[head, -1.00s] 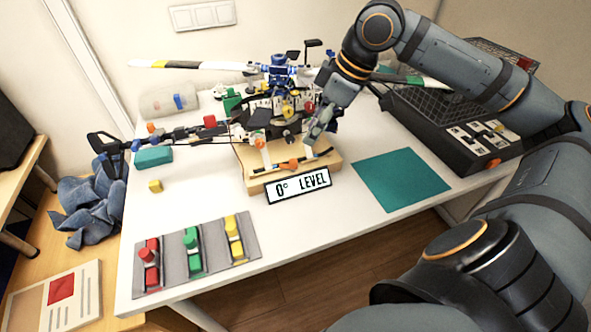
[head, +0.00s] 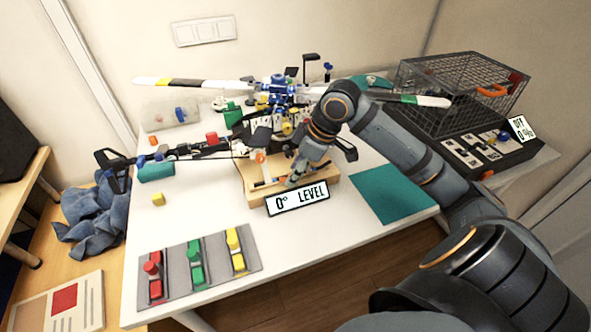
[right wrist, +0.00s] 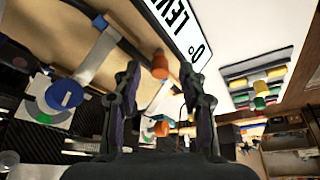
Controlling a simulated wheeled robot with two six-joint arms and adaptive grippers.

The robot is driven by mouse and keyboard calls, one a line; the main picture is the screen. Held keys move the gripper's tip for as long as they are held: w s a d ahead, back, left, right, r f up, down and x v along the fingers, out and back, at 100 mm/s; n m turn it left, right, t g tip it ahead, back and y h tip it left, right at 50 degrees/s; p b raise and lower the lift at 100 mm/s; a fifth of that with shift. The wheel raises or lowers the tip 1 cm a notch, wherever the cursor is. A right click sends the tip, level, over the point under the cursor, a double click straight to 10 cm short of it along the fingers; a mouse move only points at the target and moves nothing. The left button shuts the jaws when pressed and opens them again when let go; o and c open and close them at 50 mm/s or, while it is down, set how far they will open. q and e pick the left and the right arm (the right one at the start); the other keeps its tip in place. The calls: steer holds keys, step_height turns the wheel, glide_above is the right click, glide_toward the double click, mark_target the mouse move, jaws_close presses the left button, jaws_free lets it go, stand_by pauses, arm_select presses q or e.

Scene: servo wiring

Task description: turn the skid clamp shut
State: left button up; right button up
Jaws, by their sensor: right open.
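The wooden stand (head: 318,190) under the model helicopter (head: 275,105) carries the skid bars and orange clamp parts. One orange clamp part (head: 260,157) sits on a pale post at the left of the stand. In the right wrist view, an orange knob (right wrist: 160,66) lies between and beyond my fingertips, and another orange part (right wrist: 162,129) shows lower down. My right gripper (head: 294,181) is open, low over the front of the stand, and covers part of the skid there. It also shows in the right wrist view (right wrist: 160,80). I cannot tell whether it touches the knob. My left gripper is out of view.
A sign reading 0° LEVEL (head: 297,199) stands at the stand's front edge. A green mat (head: 390,195) lies right of it. A grey panel with red, green and yellow switches (head: 213,272) is at front left. A black box with a wire cage (head: 460,95) stands at the back right.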

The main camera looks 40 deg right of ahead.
steer(key=shift+f, duration=0.1)
jaws_close()
stand_by(0.3)
steer(key=shift+a+r+m+p, duration=0.1)
steer(key=shift+r+m+p, duration=0.15)
steer(key=shift+m+p, duration=0.45)
steer(key=m+h+p, duration=0.1)
steer(key=m+p, duration=0.2)
steer(key=p, duration=0.1)
steer(key=m+h+p, duration=0.1)
steer(key=m+p, duration=0.2)
steer(key=p, duration=0.2)
steer(key=m+h+p, duration=0.2)
steer(key=m+p, duration=0.2)
steer(key=shift+s+a+t+p, duration=0.1)
steer(key=shift+a+t+p, duration=0.2)
steer(key=shift+a+t, duration=0.1)
steer(key=shift+f+m+h+p, duration=0.15)
steer(key=shift+m+h+p, duration=0.25)
steer(key=shift+m+p, duration=0.7)
